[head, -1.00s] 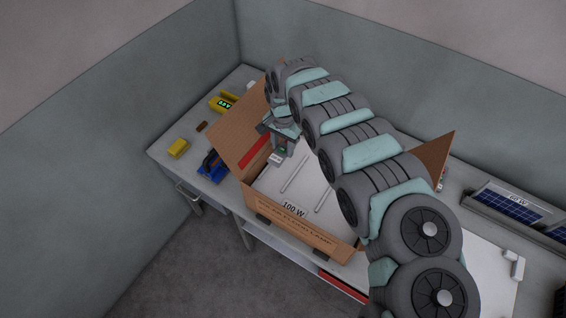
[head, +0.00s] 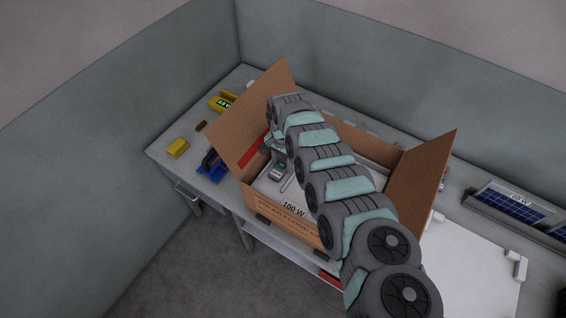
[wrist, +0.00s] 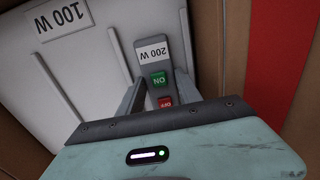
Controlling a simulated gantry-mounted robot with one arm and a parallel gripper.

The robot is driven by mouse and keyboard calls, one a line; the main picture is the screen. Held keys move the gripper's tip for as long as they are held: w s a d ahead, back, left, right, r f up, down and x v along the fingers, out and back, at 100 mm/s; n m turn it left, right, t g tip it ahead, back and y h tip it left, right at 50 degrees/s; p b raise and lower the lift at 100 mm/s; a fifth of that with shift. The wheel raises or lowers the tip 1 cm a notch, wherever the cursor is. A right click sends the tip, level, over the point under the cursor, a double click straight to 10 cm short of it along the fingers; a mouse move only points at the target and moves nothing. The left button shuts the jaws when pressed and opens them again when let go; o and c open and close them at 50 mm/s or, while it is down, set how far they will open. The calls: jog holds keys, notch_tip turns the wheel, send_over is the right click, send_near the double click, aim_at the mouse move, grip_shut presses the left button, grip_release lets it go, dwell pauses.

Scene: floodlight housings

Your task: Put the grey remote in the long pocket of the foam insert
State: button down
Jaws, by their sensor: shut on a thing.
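The grey remote (wrist: 151,44) has a white "200 W" label, a green ON button and a red OFF button. My gripper (wrist: 160,88) is shut on it, with one finger along each side in the wrist view. In the head view my gripper (head: 277,165) is low inside the open carton, near its left wall. A pale panel (wrist: 84,75) with raised ribs and a "100 W" label lies in the carton beneath the remote. I cannot make out the foam insert's long pocket, nor tell whether the remote touches anything below it.
The carton (head: 268,205) stands on the grey bench with its left flap (head: 250,115) and right flap (head: 422,180) raised. A red strip (wrist: 278,50) runs close to the right in the wrist view. A yellow block (head: 178,148) and blue tool (head: 212,167) lie left of the carton.

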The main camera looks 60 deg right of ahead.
aim_at(283, 164)
jog(key=c, duration=1.1)
grip_release()
jog(key=shift+f, duration=0.1)
notch_tip(283, 164, up, 12)
jog(key=p, duration=0.1)
